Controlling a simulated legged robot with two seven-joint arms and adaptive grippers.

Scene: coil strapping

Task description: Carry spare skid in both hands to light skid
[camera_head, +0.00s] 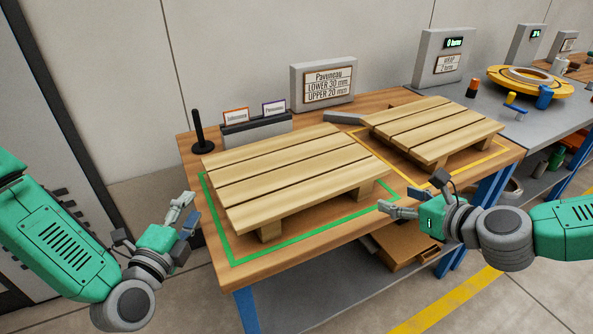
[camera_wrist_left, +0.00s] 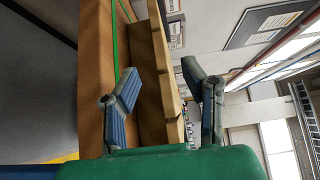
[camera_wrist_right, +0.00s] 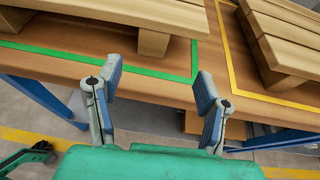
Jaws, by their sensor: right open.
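Two slatted wooden skids lie on the wooden table (camera_head: 205,262). The larger-looking skid (camera_head: 290,180) lies inside a green outline, and the other skid (camera_head: 435,128) lies on a yellow outline at the right. I cannot tell which is the spare one. My left gripper (camera_head: 184,208) is open and empty, just left of the green-outline skid. In the left wrist view that skid's edge (camera_wrist_left: 168,60) shows beyond the spread fingers. My right gripper (camera_head: 398,200) is open and empty, just off that skid's right end. In the right wrist view its fingers (camera_wrist_right: 158,76) are well apart.
A sign (camera_head: 324,82) reading "LOWER 30 mm, UPPER 20 mm", small labelled cards (camera_head: 255,113) and a black post (camera_head: 200,132) stand along the table's back. A grey bench with a yellow turntable (camera_head: 530,83) is at the right. A brown box (camera_head: 405,248) sits below the table.

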